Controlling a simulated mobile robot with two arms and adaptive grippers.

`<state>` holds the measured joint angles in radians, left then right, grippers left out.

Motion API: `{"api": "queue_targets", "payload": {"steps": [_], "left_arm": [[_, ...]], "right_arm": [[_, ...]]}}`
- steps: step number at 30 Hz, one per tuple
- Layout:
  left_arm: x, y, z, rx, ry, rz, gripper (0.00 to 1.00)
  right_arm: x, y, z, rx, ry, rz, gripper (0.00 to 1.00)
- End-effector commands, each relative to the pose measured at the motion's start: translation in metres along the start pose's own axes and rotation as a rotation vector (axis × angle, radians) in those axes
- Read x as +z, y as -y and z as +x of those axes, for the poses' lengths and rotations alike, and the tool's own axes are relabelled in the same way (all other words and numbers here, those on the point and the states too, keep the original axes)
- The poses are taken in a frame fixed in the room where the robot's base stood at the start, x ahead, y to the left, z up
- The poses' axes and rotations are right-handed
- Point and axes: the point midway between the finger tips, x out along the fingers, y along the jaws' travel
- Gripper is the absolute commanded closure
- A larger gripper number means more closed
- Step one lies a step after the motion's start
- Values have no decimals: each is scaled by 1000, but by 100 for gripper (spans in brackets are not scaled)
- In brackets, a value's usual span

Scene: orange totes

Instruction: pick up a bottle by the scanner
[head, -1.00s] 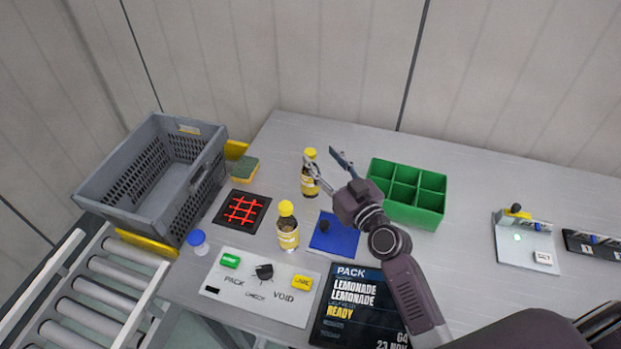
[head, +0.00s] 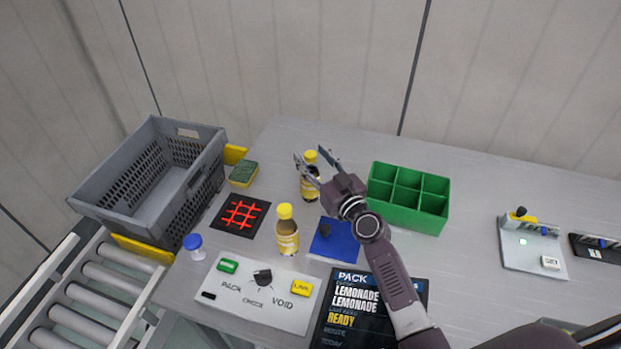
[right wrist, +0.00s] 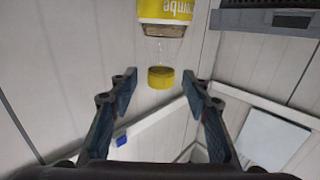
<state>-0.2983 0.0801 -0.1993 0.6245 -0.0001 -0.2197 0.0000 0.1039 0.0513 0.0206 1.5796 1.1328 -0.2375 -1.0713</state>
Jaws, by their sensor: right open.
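Two bottles with yellow caps and yellow labels stand upright right of the black scanner pad with red lines (head: 232,222). The front bottle (head: 287,240) is nearer to me. The back bottle (head: 310,190) stands farther off, beside the blue mat. My right gripper (head: 312,157) is open at the back bottle, one finger on each side of its upper part in the head view. In the right wrist view a bottle (right wrist: 165,12) shows upside down, its cap between the open fingers; contact cannot be told. My left gripper is not in view.
A grey crate (head: 205,180) stands at the left by the roller conveyor (head: 105,272). A green divided box (head: 405,213) is right of my gripper. A sponge (head: 243,174), blue mat (head: 335,243), button panel (head: 240,300) and dark screen (head: 345,310) lie around the bottles.

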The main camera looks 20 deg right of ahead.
Motion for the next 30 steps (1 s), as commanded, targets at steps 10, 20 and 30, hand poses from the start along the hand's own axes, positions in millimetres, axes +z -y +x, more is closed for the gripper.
{"api": "queue_targets", "payload": {"steps": [10, 20, 30], "left_arm": [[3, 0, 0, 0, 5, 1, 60], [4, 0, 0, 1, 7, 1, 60], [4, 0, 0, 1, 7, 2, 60]], "right_arm": [[1, 1, 12, -1, 1, 0, 56], [1, 0, 12, -1, 1, 0, 88], [1, 0, 12, -1, 1, 0, 100]]}}
